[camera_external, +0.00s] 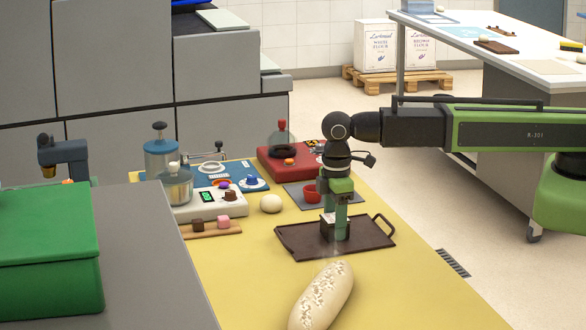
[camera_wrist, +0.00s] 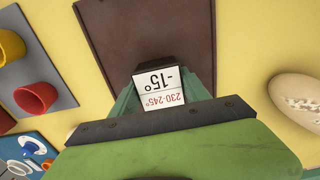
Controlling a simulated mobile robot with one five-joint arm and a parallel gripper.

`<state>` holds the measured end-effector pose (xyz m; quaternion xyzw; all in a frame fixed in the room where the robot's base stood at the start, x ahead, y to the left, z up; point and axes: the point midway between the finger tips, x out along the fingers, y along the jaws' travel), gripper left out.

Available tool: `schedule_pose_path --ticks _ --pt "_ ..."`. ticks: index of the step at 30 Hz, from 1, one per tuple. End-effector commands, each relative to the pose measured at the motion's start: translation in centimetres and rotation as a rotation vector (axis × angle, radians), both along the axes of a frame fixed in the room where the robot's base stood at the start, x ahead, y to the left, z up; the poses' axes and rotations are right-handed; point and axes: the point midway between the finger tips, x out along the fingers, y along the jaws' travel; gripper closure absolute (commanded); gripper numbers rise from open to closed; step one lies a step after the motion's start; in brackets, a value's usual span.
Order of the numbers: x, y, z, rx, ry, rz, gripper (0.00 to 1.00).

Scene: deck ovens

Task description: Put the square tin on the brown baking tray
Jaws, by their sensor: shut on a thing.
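My gripper (camera_external: 335,232) points down over the brown baking tray (camera_external: 375,238) and is shut on the square tin (camera_external: 328,222). The tin is small and dark, with a white printed top marked "230-245°" and "-15°" in the wrist view (camera_wrist: 162,88). The fingers grip its two sides and hide part of it. It is over the tray's middle, very low; I cannot tell whether it touches the surface. The tray is flat, dark brown and handled at its right end; it also shows in the wrist view (camera_wrist: 140,35), with nothing else visible on it.
A long pale loaf (camera_external: 322,295) lies in front of the tray. A red cup (camera_external: 312,194) on a grey mat and a dough ball (camera_external: 270,204) are behind it. The yellow top right of the loaf is clear.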

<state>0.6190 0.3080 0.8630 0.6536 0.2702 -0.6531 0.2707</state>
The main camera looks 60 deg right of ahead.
Motion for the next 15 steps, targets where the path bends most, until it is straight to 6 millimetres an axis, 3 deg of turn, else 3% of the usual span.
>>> schedule_pose_path --ticks 7,8,12,15 --pt "0.0 -0.01 -0.28 0.0 0.0 0.0 0.97" --pt "0.0 -0.01 -0.17 0.0 0.0 0.0 0.43" --pt "0.0 -0.01 -0.1 0.0 0.0 0.0 0.25" --pt "0.0 -0.01 -0.1 0.0 0.0 0.0 0.24"
